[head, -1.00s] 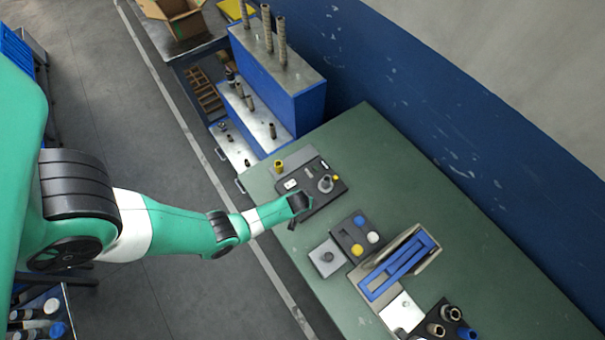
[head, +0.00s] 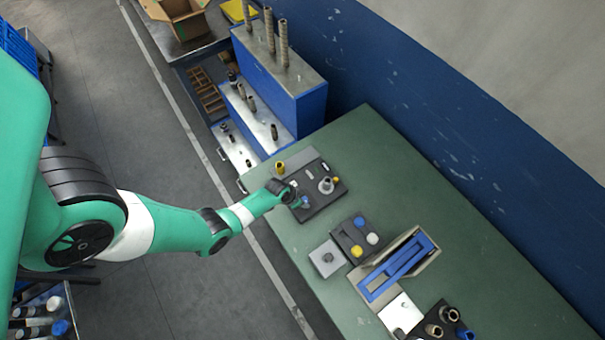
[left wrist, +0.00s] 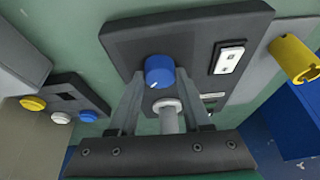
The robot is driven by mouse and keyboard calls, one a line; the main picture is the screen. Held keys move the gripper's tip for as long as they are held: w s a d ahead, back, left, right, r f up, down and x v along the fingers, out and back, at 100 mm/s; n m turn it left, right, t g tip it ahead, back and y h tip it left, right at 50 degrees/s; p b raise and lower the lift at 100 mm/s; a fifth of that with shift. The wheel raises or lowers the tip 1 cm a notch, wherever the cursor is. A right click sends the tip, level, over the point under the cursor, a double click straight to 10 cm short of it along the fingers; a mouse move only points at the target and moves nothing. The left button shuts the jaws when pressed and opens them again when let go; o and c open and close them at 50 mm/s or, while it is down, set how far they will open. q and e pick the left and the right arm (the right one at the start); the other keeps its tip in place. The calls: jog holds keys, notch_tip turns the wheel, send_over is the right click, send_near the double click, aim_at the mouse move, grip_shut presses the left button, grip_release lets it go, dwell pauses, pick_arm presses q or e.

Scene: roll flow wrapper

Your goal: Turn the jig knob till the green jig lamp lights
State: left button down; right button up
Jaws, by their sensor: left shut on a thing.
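The jig is a dark panel (head: 322,198) near the table's front edge. Its blue knob (left wrist: 158,71) has a white pointer mark directed down and left in the left wrist view. My left gripper (left wrist: 160,82) has its two fingers on either side of the knob and is shut on it. In the head view, the gripper (head: 299,201) is at the panel's front side. A grey post (left wrist: 169,115) stands just beyond the knob. My right gripper is out of view.
A button box (head: 355,238), a grey block (head: 328,258) and a blue-framed fixture (head: 400,266) lie nearby. The table's back (head: 420,190) is clear.

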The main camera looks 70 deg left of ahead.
pick_arm(q)
jog(key=shift+m+h, duration=0.4)
jog(key=shift+m, duration=0.7)
jog(key=shift+s, duration=0.1)
jog(key=shift+c, duration=1.7)
grip_release()
jog(key=p+v, duration=0.9)
jog(key=v, duration=0.2)
jog(key=shift+r, duration=0.25)
jog(key=shift+s+a, duration=0.1)
